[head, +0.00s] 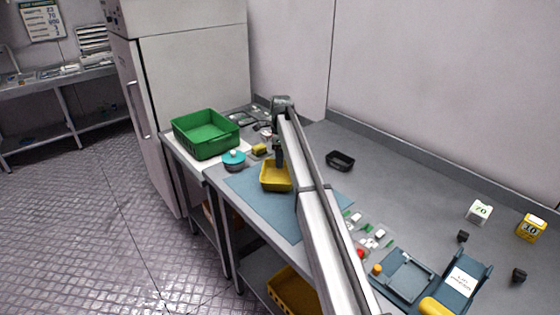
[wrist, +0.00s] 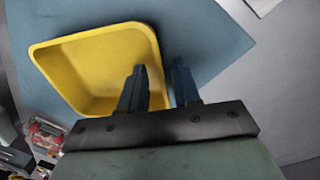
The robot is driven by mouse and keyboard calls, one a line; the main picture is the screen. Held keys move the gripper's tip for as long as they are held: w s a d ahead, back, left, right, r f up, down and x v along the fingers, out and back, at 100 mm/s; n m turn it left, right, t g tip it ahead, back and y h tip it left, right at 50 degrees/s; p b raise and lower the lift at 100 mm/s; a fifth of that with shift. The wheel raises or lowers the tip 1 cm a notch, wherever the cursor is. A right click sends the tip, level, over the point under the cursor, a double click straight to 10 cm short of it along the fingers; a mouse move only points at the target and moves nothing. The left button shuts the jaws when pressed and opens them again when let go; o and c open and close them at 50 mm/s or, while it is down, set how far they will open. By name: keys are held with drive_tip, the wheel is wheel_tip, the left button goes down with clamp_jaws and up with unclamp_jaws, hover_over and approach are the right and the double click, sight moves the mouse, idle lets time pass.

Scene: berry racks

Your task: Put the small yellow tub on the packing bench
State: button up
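The small yellow tub (head: 275,187) rests on a blue mat on the grey bench (head: 400,205), with its open side up. It also shows in the wrist view (wrist: 88,72), empty inside. My gripper (head: 279,163) is at the tub's far right side, pointing down. In the wrist view my gripper's fingers (wrist: 160,72) straddle one wall of the tub, one finger inside and one outside. A gap shows between the fingers and the wall, so the gripper looks open. The lower fingertips' contact with the tub is hard to tell.
A green crate (head: 178,139) and a teal pot (head: 233,162) stand to the left, with a yellow block (head: 259,150) nearby. A black tray (head: 340,161) lies to the right. Small packets, blue trays and boxes lie at the front right. The bench's back middle is clear.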

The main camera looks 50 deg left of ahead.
wheel_tip(320, 180, up, 12)
drive_tip(key=w+a, duration=0.1)
drive_tip(key=shift+f, duration=0.2)
